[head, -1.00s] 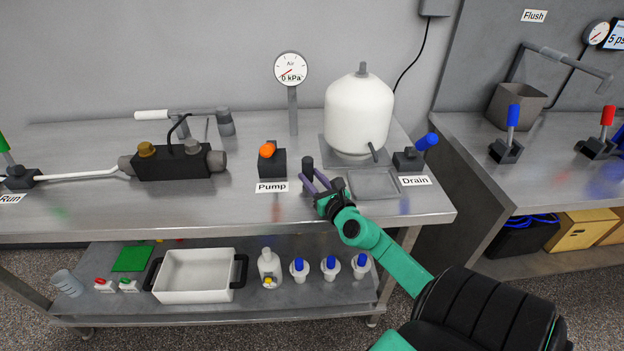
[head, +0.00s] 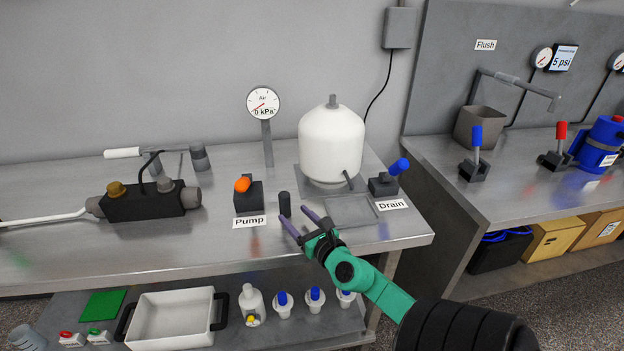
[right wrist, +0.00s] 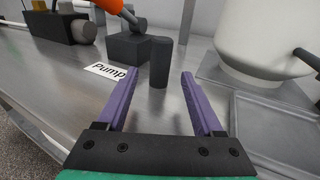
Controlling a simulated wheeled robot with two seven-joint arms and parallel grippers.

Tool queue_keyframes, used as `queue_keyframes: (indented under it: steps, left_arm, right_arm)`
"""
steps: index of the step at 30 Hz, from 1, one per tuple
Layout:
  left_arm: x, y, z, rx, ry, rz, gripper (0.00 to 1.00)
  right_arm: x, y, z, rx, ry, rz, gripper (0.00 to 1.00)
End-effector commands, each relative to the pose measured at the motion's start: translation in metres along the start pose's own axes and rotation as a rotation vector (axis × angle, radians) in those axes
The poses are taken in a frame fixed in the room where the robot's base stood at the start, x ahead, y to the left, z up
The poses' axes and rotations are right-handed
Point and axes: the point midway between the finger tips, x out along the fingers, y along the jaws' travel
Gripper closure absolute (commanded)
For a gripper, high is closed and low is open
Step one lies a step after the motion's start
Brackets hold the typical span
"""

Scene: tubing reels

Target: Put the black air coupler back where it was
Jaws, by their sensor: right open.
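The black air coupler (head: 285,204) is a short dark cylinder standing upright on the steel bench, just right of the Pump lever. It also shows in the right wrist view (right wrist: 160,62), beyond the fingertips and roughly between their lines. My right gripper (head: 300,221) is open, with its two purple fingers pointing toward the coupler. In the right wrist view the fingers (right wrist: 155,82) are apart with nothing between them, and the coupler appears free of them. My left gripper is not in view.
The Pump lever (head: 247,193) with an orange knob stands left of the coupler. A white tank (head: 331,145), a shallow square tray (head: 352,211) and the blue Drain lever (head: 388,180) are to the right. A black valve block (head: 142,201) lies at left. Bench front is clear.

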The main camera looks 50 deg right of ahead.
Motion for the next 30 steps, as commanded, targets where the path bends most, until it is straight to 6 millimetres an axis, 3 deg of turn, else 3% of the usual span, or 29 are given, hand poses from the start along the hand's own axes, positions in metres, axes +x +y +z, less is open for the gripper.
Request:
queue_keyframes:
  steps: [6,12,30]
  left_arm:
    - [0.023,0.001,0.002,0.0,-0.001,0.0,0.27]
    - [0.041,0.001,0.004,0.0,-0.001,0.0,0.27]
    - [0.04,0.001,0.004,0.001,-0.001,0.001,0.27]
  right_arm:
    - [-0.044,0.0,-0.005,-0.001,-0.002,-0.001,0.32]
    - [-0.074,-0.001,-0.002,-0.002,-0.005,-0.002,0.32]
    - [-0.08,0.0,0.004,-0.001,-0.009,-0.001,0.32]
